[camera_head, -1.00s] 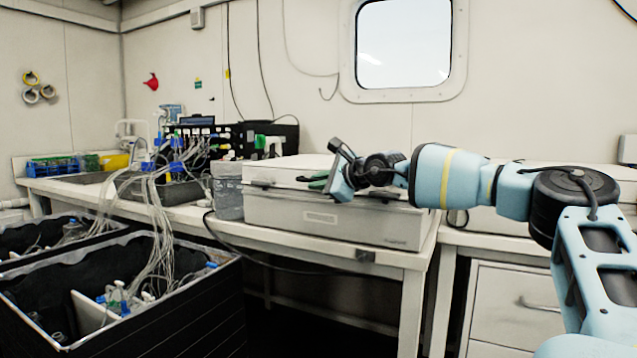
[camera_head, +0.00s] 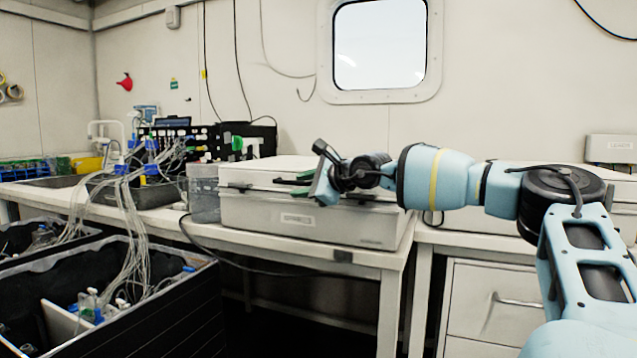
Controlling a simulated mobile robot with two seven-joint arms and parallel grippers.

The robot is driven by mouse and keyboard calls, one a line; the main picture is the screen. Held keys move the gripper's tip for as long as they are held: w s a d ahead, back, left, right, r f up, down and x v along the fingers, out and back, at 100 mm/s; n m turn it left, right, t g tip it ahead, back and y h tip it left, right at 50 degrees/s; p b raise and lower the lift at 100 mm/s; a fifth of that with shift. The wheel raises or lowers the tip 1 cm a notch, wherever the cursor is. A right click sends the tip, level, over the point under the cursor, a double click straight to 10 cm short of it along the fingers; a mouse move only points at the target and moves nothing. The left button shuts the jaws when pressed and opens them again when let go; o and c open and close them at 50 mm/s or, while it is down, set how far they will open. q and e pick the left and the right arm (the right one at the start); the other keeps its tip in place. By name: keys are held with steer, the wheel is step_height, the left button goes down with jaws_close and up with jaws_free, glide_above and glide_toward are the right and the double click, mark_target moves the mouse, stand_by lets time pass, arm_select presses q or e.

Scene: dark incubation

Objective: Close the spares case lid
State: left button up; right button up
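The spares case (camera_head: 300,222) is a pale grey box on the bench at centre, with black latches on its front. Its lid (camera_head: 270,170) looks down on the body, with a dark seam along the front. Whether it is fully shut I cannot tell, since my arm covers its right part. My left gripper is not in view.
A clear grey tub (camera_head: 204,192) stands just left of the case. Tubing and bottles (camera_head: 150,165) crowd the bench further left, above black bins (camera_head: 150,310). A drawer unit (camera_head: 490,300) is below right. A cable hangs along the bench front.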

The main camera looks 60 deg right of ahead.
steer(key=v, duration=0.5)
steer(key=shift+s, duration=0.2)
stand_by(0.6)
steer(key=shift+f, duration=0.1)
